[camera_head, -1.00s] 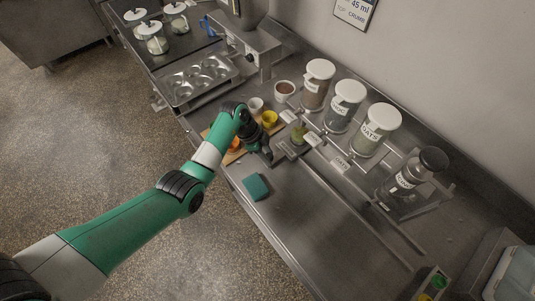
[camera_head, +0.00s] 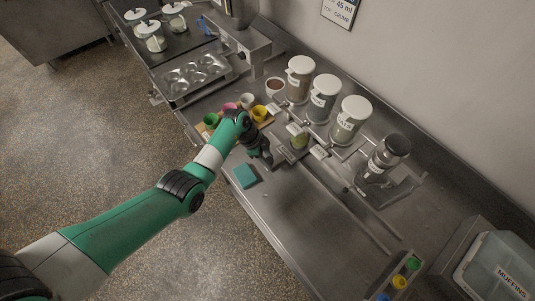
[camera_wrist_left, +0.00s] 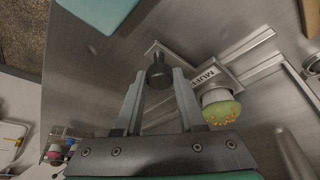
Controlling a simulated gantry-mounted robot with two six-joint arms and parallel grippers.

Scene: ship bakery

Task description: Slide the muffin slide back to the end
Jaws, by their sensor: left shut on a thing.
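A black knob (camera_wrist_left: 158,74) stands at the slide's edge. My left gripper (camera_head: 264,161) is at the slide's front side; in the wrist view its fingers (camera_wrist_left: 158,82) are shut on the knob. My right gripper is not in view.
Lidded jars (camera_head: 323,97) stand behind the rails, with a dark-topped jar (camera_head: 383,157) further right. A teal sponge (camera_head: 246,176) lies in front. Coloured cups stand at the left, beyond them a muffin tin (camera_head: 196,76). A button panel (camera_head: 400,282) and MUFFINS bin (camera_head: 497,268) are right.

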